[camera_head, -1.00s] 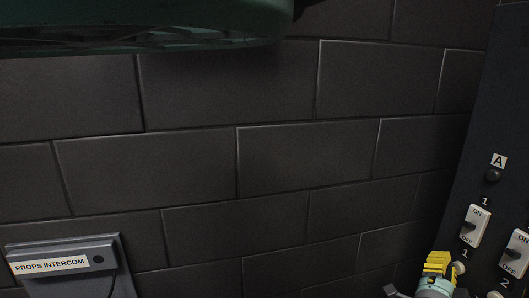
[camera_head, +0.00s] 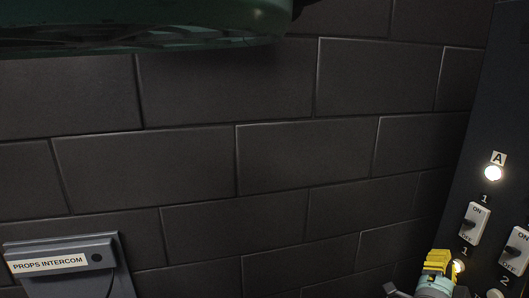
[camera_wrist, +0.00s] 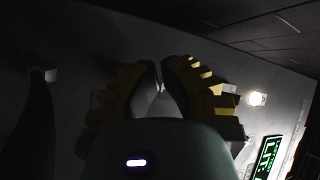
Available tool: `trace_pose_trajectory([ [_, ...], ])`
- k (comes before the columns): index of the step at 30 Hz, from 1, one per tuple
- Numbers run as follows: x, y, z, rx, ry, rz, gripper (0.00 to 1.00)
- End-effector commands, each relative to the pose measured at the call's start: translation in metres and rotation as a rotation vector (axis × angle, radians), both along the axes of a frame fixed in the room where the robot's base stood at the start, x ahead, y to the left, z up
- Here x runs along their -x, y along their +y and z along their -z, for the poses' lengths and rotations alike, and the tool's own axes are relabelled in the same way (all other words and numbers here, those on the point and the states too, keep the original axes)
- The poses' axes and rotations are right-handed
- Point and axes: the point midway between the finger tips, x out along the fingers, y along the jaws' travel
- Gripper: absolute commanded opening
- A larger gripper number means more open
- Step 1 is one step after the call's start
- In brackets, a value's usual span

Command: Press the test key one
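A round key marked 1 (camera_head: 458,267) sits on the dark panel at the lower right of the head view, below a rocker switch. It looks lit with a warm glow. My gripper (camera_head: 447,262), with yellow fingers, is right at the key, its tips against or very close to it; contact cannot be told for sure. In the wrist view my gripper (camera_wrist: 161,70) has its two fingertips together with only a thin gap, and nothing is clearly held. The lamp under label A (camera_head: 493,173) shines white above the switches.
Rocker switch 1 (camera_head: 474,223) and a second rocker switch (camera_head: 516,250) are close by on the panel. A key marked 2 (camera_head: 495,294) is cut by the bottom edge. A props intercom box (camera_head: 62,265) is at lower left. A green display (camera_wrist: 268,157) shows in the wrist view.

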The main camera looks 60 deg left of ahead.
Motion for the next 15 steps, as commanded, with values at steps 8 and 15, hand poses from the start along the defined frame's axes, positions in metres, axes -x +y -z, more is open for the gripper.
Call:
trace_pose_trajectory([
  [8, 0.0066, 0.0042, -0.0002, 0.001, 0.0, -0.005, 0.0],
  [15, 0.0121, 0.0066, 0.0004, 0.001, 0.001, -0.007, 0.0],
])
